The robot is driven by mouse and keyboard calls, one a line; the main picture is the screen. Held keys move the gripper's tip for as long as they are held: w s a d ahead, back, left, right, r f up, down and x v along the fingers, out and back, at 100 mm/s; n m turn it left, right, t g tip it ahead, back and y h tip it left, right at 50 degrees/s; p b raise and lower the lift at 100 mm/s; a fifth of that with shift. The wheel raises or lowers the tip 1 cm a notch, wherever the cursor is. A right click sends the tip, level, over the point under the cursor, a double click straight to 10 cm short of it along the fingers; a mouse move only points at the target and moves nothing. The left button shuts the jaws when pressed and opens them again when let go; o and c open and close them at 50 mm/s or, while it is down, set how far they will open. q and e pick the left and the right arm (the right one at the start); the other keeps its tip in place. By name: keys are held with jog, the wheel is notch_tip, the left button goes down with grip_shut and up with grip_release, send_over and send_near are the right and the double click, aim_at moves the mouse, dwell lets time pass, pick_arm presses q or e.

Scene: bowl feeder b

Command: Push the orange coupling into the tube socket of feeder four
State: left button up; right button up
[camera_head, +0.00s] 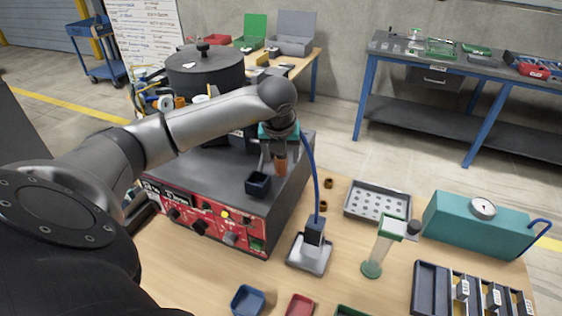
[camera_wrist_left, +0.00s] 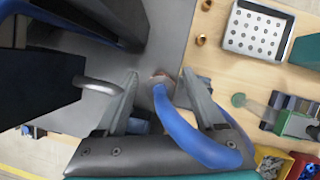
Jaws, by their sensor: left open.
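The orange coupling (camera_head: 281,168) stands at the right part of the dark top of the feeder (camera_head: 222,185), which has a red control panel. My left gripper (camera_head: 273,158) is over it, pointing down. In the left wrist view my left gripper (camera_wrist_left: 160,74) has its fingers apart, one on each side of the blue tube (camera_wrist_left: 186,130) and a small brownish end, probably the coupling. I cannot tell whether the fingers touch it. The tube socket is hidden or too small to tell. My right gripper is not in view.
A dark bowl (camera_head: 205,72) stands behind my left arm. The blue tube (camera_head: 312,165) arcs down to a small stand (camera_head: 309,255). Small bins (camera_head: 247,300) line the front.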

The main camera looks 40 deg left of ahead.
pick_arm(q)
jog(key=shift+c, duration=0.4)
grip_shut()
